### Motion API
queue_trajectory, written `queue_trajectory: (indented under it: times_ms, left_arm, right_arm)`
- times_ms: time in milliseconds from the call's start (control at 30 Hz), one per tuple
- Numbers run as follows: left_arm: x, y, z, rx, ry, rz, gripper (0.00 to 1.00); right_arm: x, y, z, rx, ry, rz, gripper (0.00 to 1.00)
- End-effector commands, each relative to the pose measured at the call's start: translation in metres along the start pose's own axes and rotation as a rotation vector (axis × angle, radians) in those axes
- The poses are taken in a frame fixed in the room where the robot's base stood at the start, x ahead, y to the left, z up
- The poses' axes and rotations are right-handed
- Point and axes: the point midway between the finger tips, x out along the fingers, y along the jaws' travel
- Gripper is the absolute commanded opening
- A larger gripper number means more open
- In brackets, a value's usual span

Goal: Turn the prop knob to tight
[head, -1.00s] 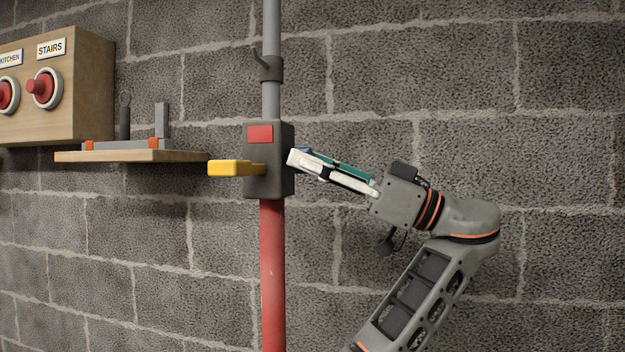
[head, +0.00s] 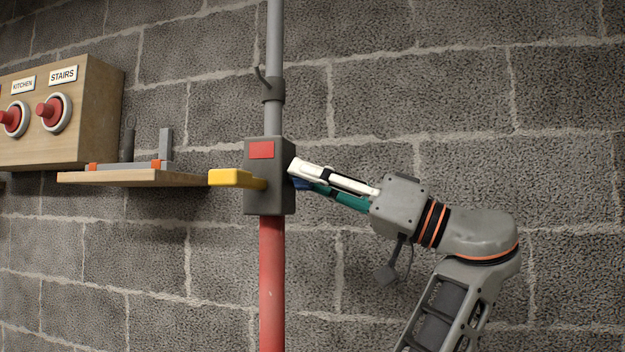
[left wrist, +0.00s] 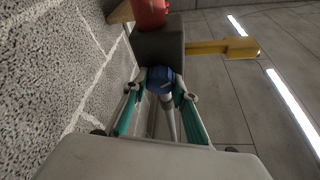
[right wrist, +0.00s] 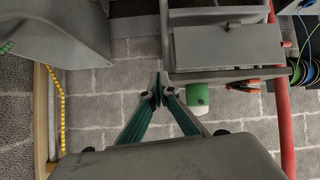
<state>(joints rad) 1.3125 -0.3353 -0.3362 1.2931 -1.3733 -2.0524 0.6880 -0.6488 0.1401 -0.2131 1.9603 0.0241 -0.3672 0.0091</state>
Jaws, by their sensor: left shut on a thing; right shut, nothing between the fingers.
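The prop is an upright post with a grey upper tube (head: 274,40) and a red lower tube (head: 271,280). A dark box (head: 268,190) joins them, with a red patch and a yellow handle (head: 230,177) sticking out left. The blue knob (head: 300,184) is on the box's right side, mostly hidden by my left gripper (head: 297,176). In the left wrist view the blue knob (left wrist: 160,79) sits between the two fingers, which are shut on it. My right gripper (right wrist: 160,93) shows only in the right wrist view, shut and empty.
A wooden shelf (head: 130,180) with tools and a wooden panel (head: 90,105) with red buttons are on the block wall at left. In the right wrist view, a green-and-white cylinder (right wrist: 197,96) is close to the right fingertips, and a red pole (right wrist: 284,120) stands at right.

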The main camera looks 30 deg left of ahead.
Motion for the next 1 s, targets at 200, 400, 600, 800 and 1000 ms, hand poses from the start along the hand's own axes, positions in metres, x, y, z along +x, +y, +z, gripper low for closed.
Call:
queue_trajectory:
  times_ms: [200, 400, 600, 800, 1000]
  left_arm:
    - [-0.0009, 0.0009, 0.0025, 0.005, -0.004, -0.002, 0.44]
    - [-0.0006, 0.0006, 0.0017, 0.002, -0.002, -0.002, 0.44]
    - [-0.0004, 0.0004, 0.0012, 0.001, -0.002, -0.001, 0.44]
    - [-0.0001, 0.0005, 0.0008, -0.029, -0.002, -0.014, 0.44]
    - [0.0007, 0.0007, -0.0004, -0.147, -0.002, -0.065, 0.44]
  right_arm:
    - [0.0005, 0.0001, 0.0021, 0.0, -0.003, 0.0, 0.0]
    - [0.0004, 0.0004, 0.0016, 0.0, -0.003, 0.001, 0.0]
    - [0.0001, 0.002, -0.0008, -0.003, 0.001, 0.002, 0.0]
    - [-0.0003, 0.0013, -0.0014, -0.001, 0.001, 0.002, 0.0]
    - [-0.0021, 0.0016, -0.0058, -0.001, 0.004, 0.002, 0.0]
